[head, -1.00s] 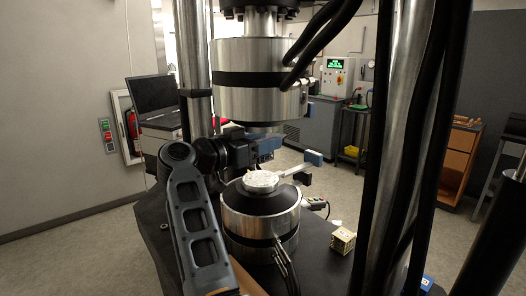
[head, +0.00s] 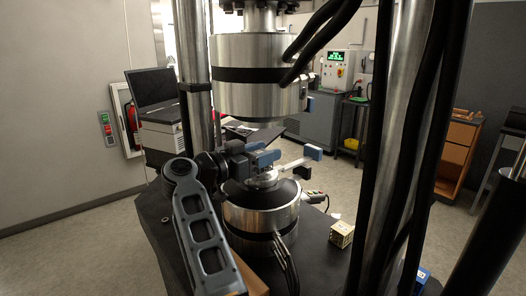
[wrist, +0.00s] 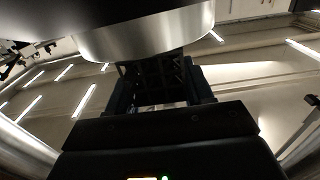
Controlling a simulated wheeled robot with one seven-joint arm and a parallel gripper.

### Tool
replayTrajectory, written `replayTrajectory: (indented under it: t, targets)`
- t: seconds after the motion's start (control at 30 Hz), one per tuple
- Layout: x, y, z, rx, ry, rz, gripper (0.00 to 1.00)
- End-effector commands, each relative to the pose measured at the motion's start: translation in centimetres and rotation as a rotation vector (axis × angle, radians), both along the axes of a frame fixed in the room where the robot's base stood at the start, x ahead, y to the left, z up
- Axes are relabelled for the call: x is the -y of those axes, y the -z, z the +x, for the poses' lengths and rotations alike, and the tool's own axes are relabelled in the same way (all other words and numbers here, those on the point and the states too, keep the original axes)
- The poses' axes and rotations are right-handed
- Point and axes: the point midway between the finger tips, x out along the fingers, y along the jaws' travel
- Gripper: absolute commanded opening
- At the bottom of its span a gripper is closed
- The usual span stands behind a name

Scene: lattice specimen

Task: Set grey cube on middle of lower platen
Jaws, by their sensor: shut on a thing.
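My gripper (head: 266,163), with blue fingers, is low over the lower platen (head: 262,188) in the head view, between the two machine cylinders. In the wrist view a dark lattice block, which I take for the grey cube (wrist: 152,75), shows between the fingers (wrist: 160,92). The gripper is shut on it. In the head view the cube is hidden by the fingers, so I cannot tell whether it touches the platen.
The upper metal cylinder (head: 258,75) hangs above my gripper. Steel columns (head: 376,150) and black hoses stand close on the right. A cream lattice cube (head: 341,235) sits on the dark base.

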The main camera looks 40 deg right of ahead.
Motion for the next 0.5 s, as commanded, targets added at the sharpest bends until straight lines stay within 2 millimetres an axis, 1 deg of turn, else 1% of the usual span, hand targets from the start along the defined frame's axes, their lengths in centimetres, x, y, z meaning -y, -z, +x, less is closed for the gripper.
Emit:
replayTrajectory:
  t: [0.03, 0.13, 0.17, 0.4, 0.5]
  targets:
    - [0.12, 0.65, -0.06, -0.008, 0.001, 0.003, 0.22]
    - [0.16, 0.79, -0.08, -0.010, 0.002, 0.004, 0.22]
    - [0.18, 0.85, -0.09, -0.011, 0.002, 0.004, 0.54]
    - [0.27, 1.16, -0.13, -0.016, 0.003, 0.006, 0.77]
    - [0.30, 1.27, -0.15, -0.018, 0.004, 0.007, 0.77]
